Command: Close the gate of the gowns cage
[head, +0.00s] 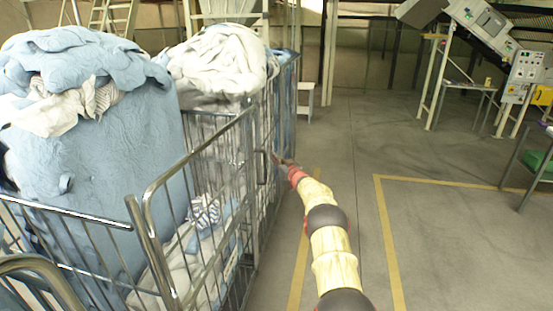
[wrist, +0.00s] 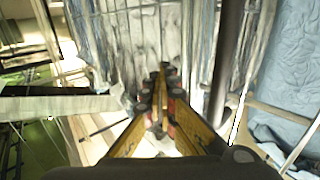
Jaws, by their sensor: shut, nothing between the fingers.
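A wire cage with a barred panel (head: 205,190) on its aisle side stands at the left in the head view. It holds a tall blue fabric load (head: 110,150) and loose white and striped cloth lower down. I cannot tell for sure which panel is the gate or how far it stands open. My gripper (head: 277,159) is at the far end of my outstretched arm, beside the cage's far upright. In the wrist view its fingers (wrist: 160,95) are shut and empty, pointing at cage bars with pale cloth behind. A dark upright bar (wrist: 228,60) stands right of them. Contact is unclear.
Another cage heaped with white linen (head: 220,62) stands behind, against the first row. The grey floor (head: 345,140) right of my arm is clear, with yellow lines. Machines (head: 485,30) and a table (head: 540,145) stand farther right. A small stool (head: 305,98) is at the back.

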